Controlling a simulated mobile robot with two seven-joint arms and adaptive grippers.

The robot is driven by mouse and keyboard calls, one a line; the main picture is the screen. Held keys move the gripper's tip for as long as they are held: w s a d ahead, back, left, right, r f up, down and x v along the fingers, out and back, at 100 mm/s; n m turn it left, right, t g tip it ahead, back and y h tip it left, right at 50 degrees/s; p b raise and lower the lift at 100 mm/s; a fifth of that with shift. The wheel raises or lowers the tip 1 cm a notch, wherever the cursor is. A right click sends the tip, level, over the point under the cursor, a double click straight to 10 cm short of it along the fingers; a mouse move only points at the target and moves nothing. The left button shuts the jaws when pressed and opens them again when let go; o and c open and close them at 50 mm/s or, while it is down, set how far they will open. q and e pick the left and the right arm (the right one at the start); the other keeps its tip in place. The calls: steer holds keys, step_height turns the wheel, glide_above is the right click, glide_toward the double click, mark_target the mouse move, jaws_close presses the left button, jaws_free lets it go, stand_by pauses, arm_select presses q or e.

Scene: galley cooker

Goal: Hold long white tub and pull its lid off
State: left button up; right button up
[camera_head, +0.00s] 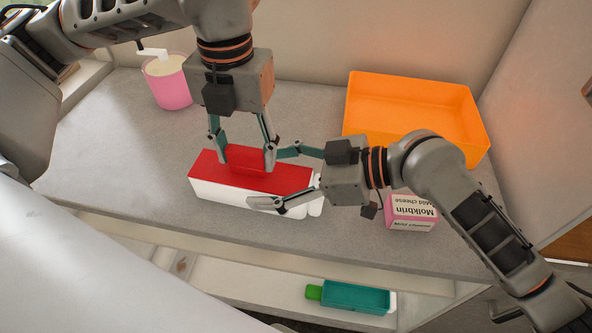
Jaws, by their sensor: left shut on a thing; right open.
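The long white tub (225,195) lies on the grey counter with its red lid (210,171) on top. My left gripper (245,166) points down from above and is shut on the raised red middle part of the lid. My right gripper (271,178) reaches in from the right and is open. One finger is behind the tub's right part and the other is in front of it.
An orange tray (415,88) stands at the back right. A pink Molkbrin cheese box (412,214) is close to my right wrist. A pink cup (166,90) with a white top piece stands at the back left. The left counter is clear.

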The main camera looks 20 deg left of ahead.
mark_target(221, 193)
steer(key=shift+x, duration=1.45)
steer(key=c, duration=1.3)
